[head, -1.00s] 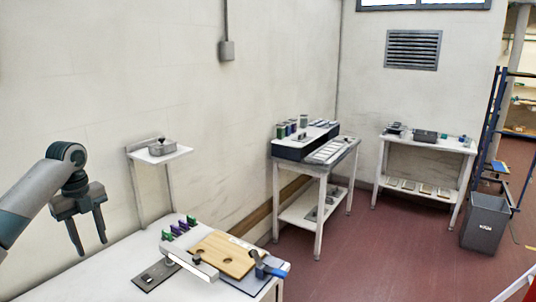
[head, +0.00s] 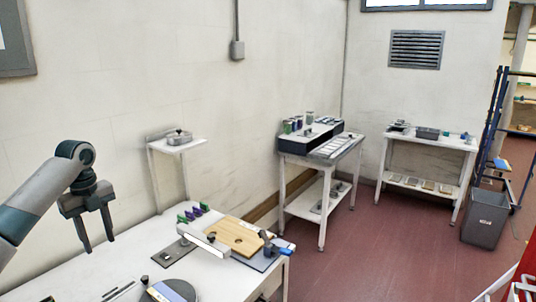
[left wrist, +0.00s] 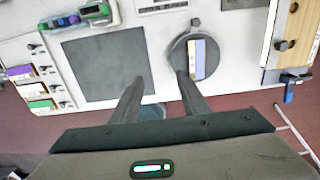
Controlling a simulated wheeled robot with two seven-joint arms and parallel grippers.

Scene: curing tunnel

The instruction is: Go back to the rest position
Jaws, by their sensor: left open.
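My left gripper (head: 94,229) hangs at the left of the head view, fingers pointing down, above the near white table (head: 75,278). Its two fingers are apart with nothing between them. In the left wrist view the open fingers (left wrist: 160,92) reach over the table, with a dark grey mat (left wrist: 104,68) and a round dark disc (left wrist: 181,48) bearing a pale bar beyond them. My right gripper is not in view.
A wooden board (head: 236,237) with a blue-handled clamp (head: 283,247) sits on the near table. A small wall shelf (head: 180,146) holds a lidded pot (head: 179,137). Two more tables stand further right, beside a grey bin (head: 484,217). Red floor is clear between them.

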